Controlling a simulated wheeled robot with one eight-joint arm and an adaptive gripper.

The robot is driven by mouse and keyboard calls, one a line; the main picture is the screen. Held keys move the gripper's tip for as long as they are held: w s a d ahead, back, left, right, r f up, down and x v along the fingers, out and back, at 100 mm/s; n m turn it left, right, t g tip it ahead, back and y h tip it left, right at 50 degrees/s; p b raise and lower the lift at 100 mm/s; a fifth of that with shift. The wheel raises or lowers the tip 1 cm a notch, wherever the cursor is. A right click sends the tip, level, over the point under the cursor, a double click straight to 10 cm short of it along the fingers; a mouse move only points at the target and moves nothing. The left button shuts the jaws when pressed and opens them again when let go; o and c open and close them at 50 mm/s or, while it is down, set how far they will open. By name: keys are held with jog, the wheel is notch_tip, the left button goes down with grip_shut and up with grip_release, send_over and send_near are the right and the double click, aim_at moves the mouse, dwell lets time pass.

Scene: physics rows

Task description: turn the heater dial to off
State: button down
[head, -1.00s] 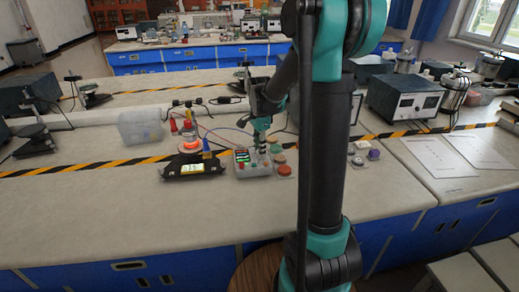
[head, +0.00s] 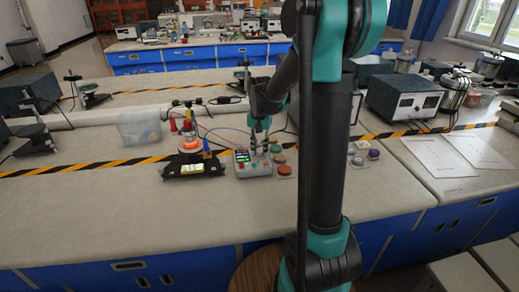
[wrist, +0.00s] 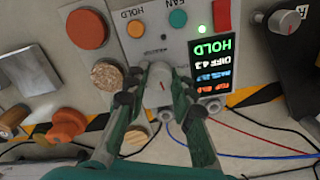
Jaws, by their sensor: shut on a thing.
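A grey control box (head: 253,170) stands on the bench in the head view. In the wrist view its face (wrist: 150,20) carries a round grey dial (wrist: 157,82), an orange button marked HOLD, a teal button marked FAN and a lit display (wrist: 212,65) reading HOLD on top. My gripper (wrist: 160,88) is shut on this grey dial, one finger on each side. The fingers partly cover the dial, and I cannot read its pointer. In the head view my gripper (head: 262,150) reaches down onto the box from above.
Another dial (wrist: 285,22) shows at the wrist view's upper right. Round red and orange-brown pieces (wrist: 87,28) lie close beside the box. Cables run behind. The front bench is clear.

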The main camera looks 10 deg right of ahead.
jog(key=n, duration=0.4)
jog(key=shift+n, duration=0.3)
jog(key=n, duration=0.3)
jog(key=shift+n, duration=0.4)
jog(key=n, duration=0.4)
jog(key=shift+d+n, duration=0.1)
jog(key=shift+n, duration=1.7)
jog(key=c, duration=1.3)
grip_release()
